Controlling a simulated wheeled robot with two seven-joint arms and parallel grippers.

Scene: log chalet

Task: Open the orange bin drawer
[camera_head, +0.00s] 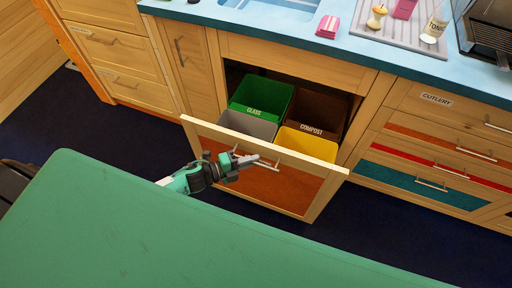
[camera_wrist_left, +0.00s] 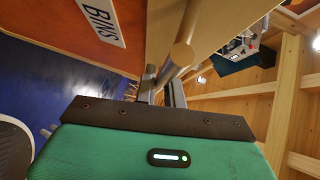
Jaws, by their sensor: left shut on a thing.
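The bin drawer (camera_head: 285,190) has an orange-brown front in a pale wood frame. It stands pulled out from under the counter, with its bins showing. My left gripper (camera_head: 249,161) is at the bar handle (camera_head: 268,166) on the upper part of the drawer front, its fingers closed on the bar. In the left wrist view the grey handle (camera_wrist_left: 181,55) runs to the left gripper's fingers (camera_wrist_left: 162,85), and a white BINS label (camera_wrist_left: 101,19) shows on the drawer. My right gripper is out of view.
Inside the drawer are a green glass bin (camera_head: 262,97), a brown compost bin (camera_head: 318,112), a grey bin (camera_head: 248,124) and a yellow bin (camera_head: 305,146). Closed cutlery drawers (camera_head: 440,120) are on the right. The dark blue floor (camera_head: 120,135) left of the drawer is clear.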

